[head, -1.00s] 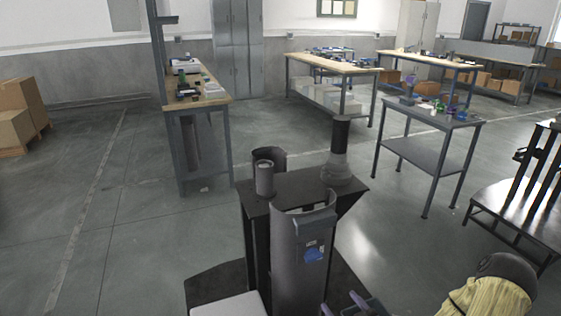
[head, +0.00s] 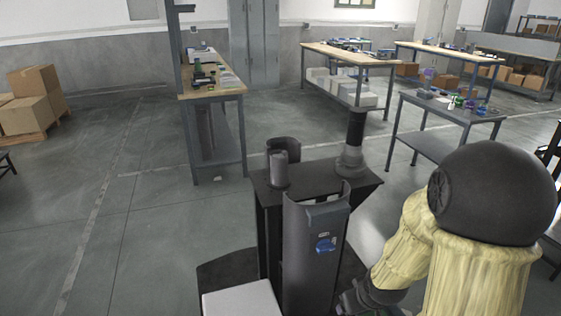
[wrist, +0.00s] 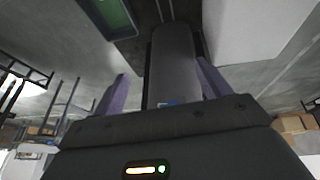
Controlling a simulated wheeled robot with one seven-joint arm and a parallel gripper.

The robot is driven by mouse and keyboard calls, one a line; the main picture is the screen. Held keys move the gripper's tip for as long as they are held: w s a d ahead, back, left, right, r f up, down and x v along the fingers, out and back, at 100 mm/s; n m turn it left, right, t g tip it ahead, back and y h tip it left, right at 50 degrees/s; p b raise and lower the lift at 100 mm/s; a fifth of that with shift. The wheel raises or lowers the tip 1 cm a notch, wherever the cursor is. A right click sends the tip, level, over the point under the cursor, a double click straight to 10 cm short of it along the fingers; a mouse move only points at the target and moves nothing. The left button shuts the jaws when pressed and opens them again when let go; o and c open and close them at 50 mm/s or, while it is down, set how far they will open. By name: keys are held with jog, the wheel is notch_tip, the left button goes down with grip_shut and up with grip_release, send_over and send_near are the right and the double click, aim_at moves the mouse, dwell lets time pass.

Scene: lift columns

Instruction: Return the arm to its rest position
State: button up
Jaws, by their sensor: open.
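My arm, with a yellow sleeve and a large black round joint, fills the lower right of the head view. It bends down toward the bottom edge, and dark wrist parts show beside my own column and base. My gripper (wrist: 161,72) shows in the wrist view with its two purple fingers spread apart. Nothing is held between them. My own dark body lies behind the fingers there, and I cannot tell the gap between. The fingertips are not clear in the head view.
A wood-topped workbench (head: 212,91) with tools stands at left. Two more benches, one of them a wood-topped bench (head: 345,54), stand behind. A grey table (head: 440,107) with small items is partly behind my arm. Cardboard boxes (head: 30,112) sit far left.

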jog(key=s+a+r+m+g, duration=0.2)
jog(key=s+a+r+m, duration=0.15)
jog(key=s+r, duration=0.4)
jog(key=w+p+v, duration=0.3)
jog(key=p+v, duration=1.1)
jog(key=p, duration=0.2)
jog(key=shift+w+r, duration=0.15)
jog(key=shift+r, duration=0.65)
jog(key=shift+a, duration=0.1)
